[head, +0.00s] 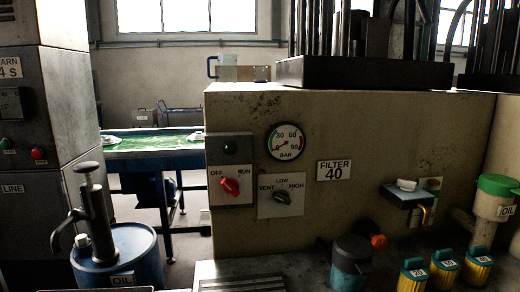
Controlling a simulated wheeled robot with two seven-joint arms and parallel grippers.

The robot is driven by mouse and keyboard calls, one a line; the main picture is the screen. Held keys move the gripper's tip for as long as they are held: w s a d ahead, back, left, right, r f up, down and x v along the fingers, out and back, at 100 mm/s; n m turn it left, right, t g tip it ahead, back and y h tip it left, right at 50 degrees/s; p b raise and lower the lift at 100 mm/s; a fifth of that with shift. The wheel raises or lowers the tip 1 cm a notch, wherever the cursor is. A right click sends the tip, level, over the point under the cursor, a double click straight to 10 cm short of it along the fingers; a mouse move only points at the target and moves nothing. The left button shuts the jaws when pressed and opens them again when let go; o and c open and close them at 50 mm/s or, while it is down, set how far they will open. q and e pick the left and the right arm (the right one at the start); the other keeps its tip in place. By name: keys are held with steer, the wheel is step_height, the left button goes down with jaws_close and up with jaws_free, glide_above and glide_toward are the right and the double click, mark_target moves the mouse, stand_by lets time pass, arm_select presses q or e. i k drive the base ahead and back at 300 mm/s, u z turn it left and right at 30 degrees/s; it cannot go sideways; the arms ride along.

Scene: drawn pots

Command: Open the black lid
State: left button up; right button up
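A dark, near-black lid (353,247) sits on a squat teal container (346,279) at the bottom of the head view, right of centre. The lid looks closed on the container. The container's lower part is cut off by the frame edge. Neither of my grippers is in view.
Several yellow-and-teal numbered canisters (444,268) stand right of the container. A red knob (379,242) is close behind it. An oil can with a green lid (497,185) is at far right. A beige machine panel (300,220) rises behind. A blue oil drum (118,260) stands left.

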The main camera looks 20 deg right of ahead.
mark_target(353, 255)
steer(key=z, duration=1.35)
steer(key=k, duration=0.55)
steer(key=u, duration=0.5)
steer(key=i, duration=0.75)
steer(key=z, duration=0.2)
